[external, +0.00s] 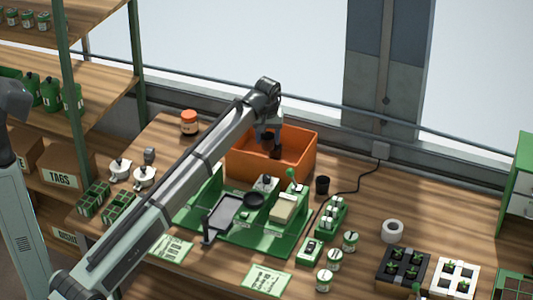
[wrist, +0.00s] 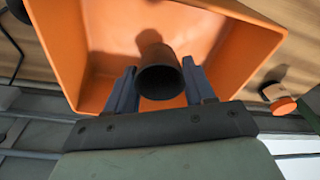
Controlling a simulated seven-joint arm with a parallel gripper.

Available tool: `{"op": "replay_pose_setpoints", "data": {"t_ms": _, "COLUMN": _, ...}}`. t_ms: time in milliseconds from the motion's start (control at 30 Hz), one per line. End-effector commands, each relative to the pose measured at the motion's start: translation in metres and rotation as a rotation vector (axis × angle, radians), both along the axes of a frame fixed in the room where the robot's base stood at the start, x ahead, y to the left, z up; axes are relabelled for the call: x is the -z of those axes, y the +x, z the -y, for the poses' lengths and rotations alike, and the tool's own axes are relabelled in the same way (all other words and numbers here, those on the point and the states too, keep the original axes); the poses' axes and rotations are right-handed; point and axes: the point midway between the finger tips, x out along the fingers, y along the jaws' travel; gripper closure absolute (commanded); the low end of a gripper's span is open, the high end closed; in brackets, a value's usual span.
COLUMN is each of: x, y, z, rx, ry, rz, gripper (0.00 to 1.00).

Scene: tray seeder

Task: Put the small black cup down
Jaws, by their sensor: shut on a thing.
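The small black cup (wrist: 159,80) is between the two fingers of my gripper (wrist: 160,88) in the wrist view, with its round end facing the camera. My gripper (external: 271,141) is shut on the cup. In the external view the cup shows as a dark shape (external: 276,152) under my gripper, in front of the inner wall of the orange bin (external: 262,172). In the wrist view the bin (wrist: 232,40) surrounds the cup, and a shadow falls on its inside. I cannot tell whether the cup touches the bin floor.
Another dark cup (external: 322,185) stands on the table right of the bin. The green seeder station (external: 250,236) lies in front of the bin, below my arm. An orange-lidded jar (external: 189,122) stands left of the bin.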

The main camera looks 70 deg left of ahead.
Motion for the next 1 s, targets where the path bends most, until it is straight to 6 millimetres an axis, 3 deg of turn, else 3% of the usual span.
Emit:
{"op": "replay_pose_setpoints", "data": {"t_ms": 200, "x": 0.036, "y": -0.001, "z": 0.0, "rx": 0.0, "ry": -0.001, "rz": 0.0, "gripper": 0.74}}
{"op": "replay_pose_setpoints", "data": {"t_ms": 633, "x": 0.078, "y": -0.001, "z": 0.0, "rx": 0.0, "ry": -0.001, "rz": -0.001, "gripper": 0.74}}
{"op": "replay_pose_setpoints", "data": {"t_ms": 1000, "x": 0.082, "y": 0.0, "z": 0.0, "rx": 0.0, "ry": 0.0, "rz": 0.0, "gripper": 0.75}}
